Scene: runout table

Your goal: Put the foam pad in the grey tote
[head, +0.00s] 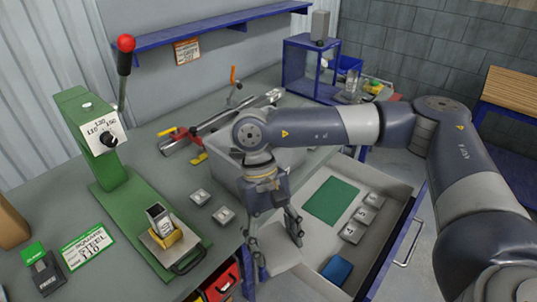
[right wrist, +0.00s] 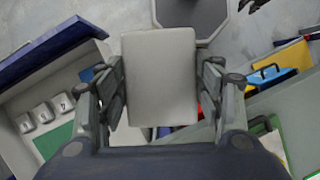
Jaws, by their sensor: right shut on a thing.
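My right gripper (head: 272,232) points down above the bench's front edge, beside the open drawer. It is shut on a flat, pale grey pad, which I take to be the foam pad (head: 283,258). In the right wrist view the pad (right wrist: 160,80) shows as a rounded rectangle between the two fingers (right wrist: 160,92). A grey box, apparently the grey tote (head: 228,164), stands on the bench behind my right arm, which hides much of it. My left gripper is not in view.
The open drawer (head: 388,240) holds a green sheet (head: 331,200), several pale numbered blocks (head: 352,232) and a blue object (head: 336,270). A green lever press (head: 122,190) stands at the left. Two small square pieces (head: 223,215) lie on the bench.

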